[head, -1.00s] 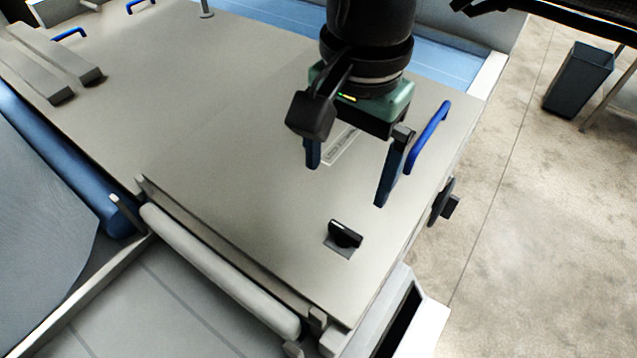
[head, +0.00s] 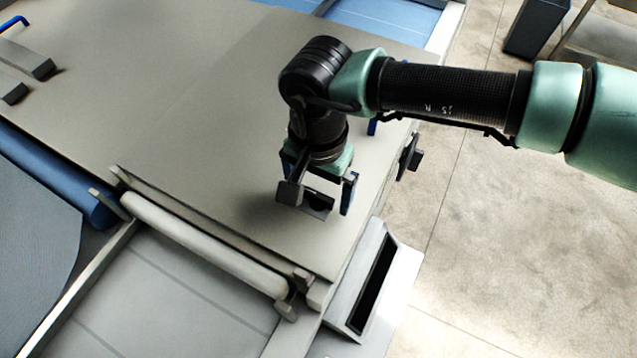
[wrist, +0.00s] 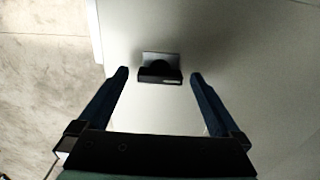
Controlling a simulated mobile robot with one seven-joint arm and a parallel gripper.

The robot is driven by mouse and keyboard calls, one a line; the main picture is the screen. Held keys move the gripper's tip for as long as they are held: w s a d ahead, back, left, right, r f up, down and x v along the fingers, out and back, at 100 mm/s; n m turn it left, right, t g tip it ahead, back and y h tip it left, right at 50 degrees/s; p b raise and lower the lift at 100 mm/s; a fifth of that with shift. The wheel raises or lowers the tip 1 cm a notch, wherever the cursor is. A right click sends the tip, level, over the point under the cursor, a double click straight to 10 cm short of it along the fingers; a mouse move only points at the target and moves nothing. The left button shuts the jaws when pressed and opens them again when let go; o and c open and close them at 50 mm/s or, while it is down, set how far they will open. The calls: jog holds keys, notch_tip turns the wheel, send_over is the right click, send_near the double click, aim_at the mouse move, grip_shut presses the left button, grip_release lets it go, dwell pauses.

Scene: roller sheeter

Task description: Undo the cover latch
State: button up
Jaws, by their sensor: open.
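The cover latch (wrist: 160,70) is a small black knob on a grey plate, set in the beige cover (head: 230,150). In the wrist view it sits a little beyond my fingertips and between their lines. In the head view the latch (head: 318,203) is partly hidden behind my gripper (head: 325,205). My gripper points down over the latch with its two dark blue fingers spread. In the wrist view my gripper (wrist: 158,76) is open and empty, with no finger seen touching the latch.
A white roller (head: 205,245) runs along the cover's front edge. A black side knob (head: 412,158) sticks out at the right edge. A blue handle (head: 373,127) is mostly hidden behind my arm. A dark bin (head: 535,28) stands on the floor.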

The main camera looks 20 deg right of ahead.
jog(key=c, duration=1.4)
jog(key=shift+f+m+b, duration=0.15)
jog(key=shift+m+b, duration=0.15)
jog(key=shift+b, duration=0.25)
jog(key=m+b, duration=0.2)
jog(key=b, duration=0.1)
jog(key=shift+f+m+b, duration=0.15)
jog(key=shift+m+b, duration=0.15)
jog(key=shift+m, duration=0.1)
jog(key=m+b, duration=0.5)
jog(key=b, duration=0.1)
jog(key=m+b, duration=0.4)
jog(key=m, duration=0.1)
jog(key=shift+m+b, duration=0.35)
jog(key=shift+m, duration=0.05)
jog(key=shift+r+m+b, duration=0.15)
jog(key=shift+m+b, duration=0.45)
jog(key=shift+m, duration=0.3)
jog(key=shift+r+m+b, duration=0.15)
jog(key=shift+m+b, duration=0.45)
jog(key=shift+m, duration=0.3)
